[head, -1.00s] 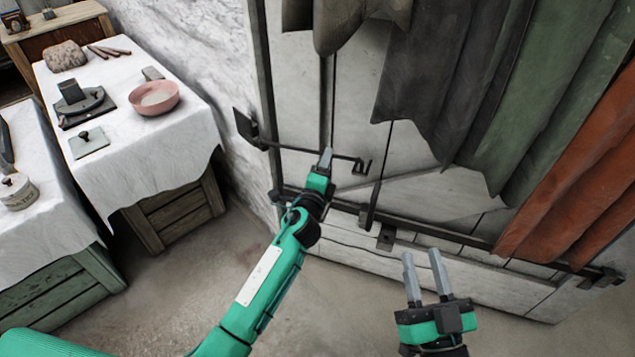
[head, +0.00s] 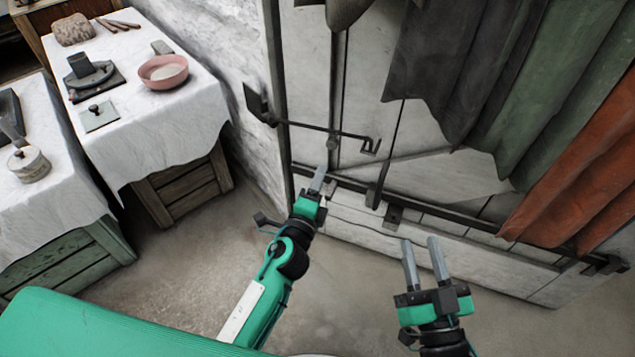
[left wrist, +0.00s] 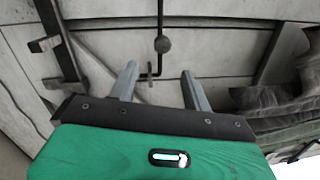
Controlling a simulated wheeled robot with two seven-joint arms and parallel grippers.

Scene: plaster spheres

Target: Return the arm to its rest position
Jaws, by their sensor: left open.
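My left arm comes in from the lower left in the head view, and its gripper (head: 317,180) is in front of the lower part of a pale panelled door. In the left wrist view the left gripper (left wrist: 160,88) shows two grey fingers apart with nothing between them. My right gripper (head: 423,250) is at the lower middle right of the head view. Its two fingers are apart and empty, pointing up toward the door's lower edge.
The pale door (head: 310,75) carries a dark metal latch bar (head: 330,131). Dark, green and rust-red cloths hang at right. A white-covered table (head: 190,115) at left bears a pink bowl (head: 163,72); another white-covered table (head: 60,195) is nearer. The floor (head: 185,260) between is clear.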

